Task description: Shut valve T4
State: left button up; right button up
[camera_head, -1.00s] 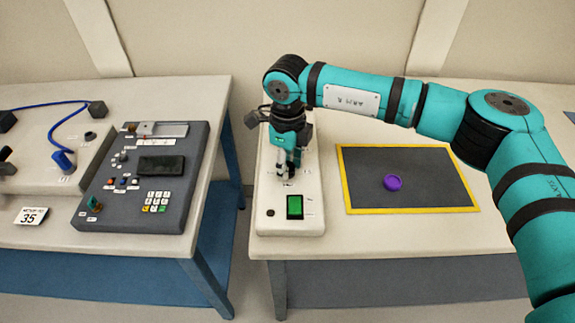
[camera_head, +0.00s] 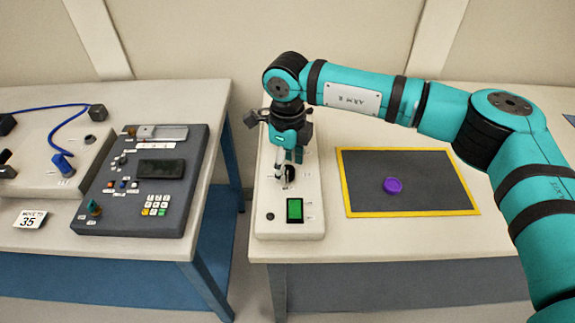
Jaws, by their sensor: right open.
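A white panel box (camera_head: 312,208) stands on the right table, with a green screen (camera_head: 295,210) and a dark round knob (camera_head: 270,216) near its front. My right gripper (camera_head: 286,178) points down over the middle of this panel, with its fingertips at a small part there. The fingers hide most of that part, and I cannot tell whether they touch it. The gripper is open. The labels on the panel are too small to read, so I cannot tell which part is valve T4. My left gripper is not in view.
A yellow-edged dark mat (camera_head: 430,201) with a purple round piece (camera_head: 392,185) lies right of the panel. A grey control console (camera_head: 120,215) with a keypad and a board with a blue cable (camera_head: 72,122) are on the left table. A gap separates the tables.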

aim_at(288, 169)
notch_tip(288, 169, up, 11)
dwell(0.3)
dwell(0.4)
